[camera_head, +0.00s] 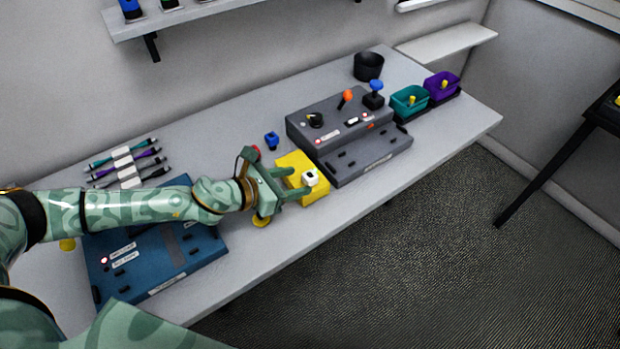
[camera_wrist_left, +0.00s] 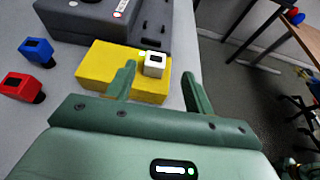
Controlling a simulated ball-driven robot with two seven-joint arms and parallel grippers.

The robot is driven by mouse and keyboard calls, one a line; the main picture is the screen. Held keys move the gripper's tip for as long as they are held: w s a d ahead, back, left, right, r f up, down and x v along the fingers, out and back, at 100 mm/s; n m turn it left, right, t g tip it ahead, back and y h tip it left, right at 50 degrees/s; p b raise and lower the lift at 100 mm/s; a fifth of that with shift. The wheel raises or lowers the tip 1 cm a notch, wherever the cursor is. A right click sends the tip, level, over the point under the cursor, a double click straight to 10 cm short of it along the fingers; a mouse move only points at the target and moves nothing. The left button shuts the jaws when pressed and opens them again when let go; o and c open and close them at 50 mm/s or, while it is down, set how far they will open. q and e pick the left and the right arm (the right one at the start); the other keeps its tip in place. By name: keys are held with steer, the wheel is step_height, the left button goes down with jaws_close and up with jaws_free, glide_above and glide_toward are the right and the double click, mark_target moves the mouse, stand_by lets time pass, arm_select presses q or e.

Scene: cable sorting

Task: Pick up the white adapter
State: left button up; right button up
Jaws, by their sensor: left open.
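The white adapter (camera_head: 310,177) is a small white block with a dark socket face, at the right end of the yellow block (camera_head: 318,196). In the left wrist view the white adapter (camera_wrist_left: 155,64) lies ahead of and between the two fingertips. My left gripper (camera_head: 293,184) is open and empty, reaching over the yellow block (camera_wrist_left: 95,62) from the left. In the left wrist view its fingers (camera_wrist_left: 158,70) are spread, one on each side of the adapter. Whether they touch anything is unclear. My right gripper is not in view.
A blue adapter (camera_wrist_left: 36,51) and a red adapter (camera_wrist_left: 22,86) stand left of the yellow block. A grey console (camera_head: 345,130) sits just beyond it, and a blue console (camera_head: 150,262) lies under my arm. Teal (camera_head: 408,103) and purple (camera_head: 442,84) bins stand at the far right.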

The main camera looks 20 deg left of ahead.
mark_target(307, 176)
arm_select(q)
steer(key=shift+w+d+f, duration=0.1)
steer(key=shift+w+d, duration=0.1)
steer(key=shift+w, duration=0.05)
steer(key=shift+w+d+f, duration=0.15)
steer(key=shift+w+d, duration=0.05)
steer(key=x, duration=0.2)
steer(key=b+x, duration=0.1)
steer(key=x, duration=0.1)
steer(key=shift+w+a+f, duration=0.2)
steer(key=shift+w, duration=0.25)
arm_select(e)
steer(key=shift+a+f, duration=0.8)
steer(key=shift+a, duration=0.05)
arm_select(q)
steer(key=shift+r, duration=0.1)
steer(key=shift+c, duration=1)
steer(key=c, duration=0.9)
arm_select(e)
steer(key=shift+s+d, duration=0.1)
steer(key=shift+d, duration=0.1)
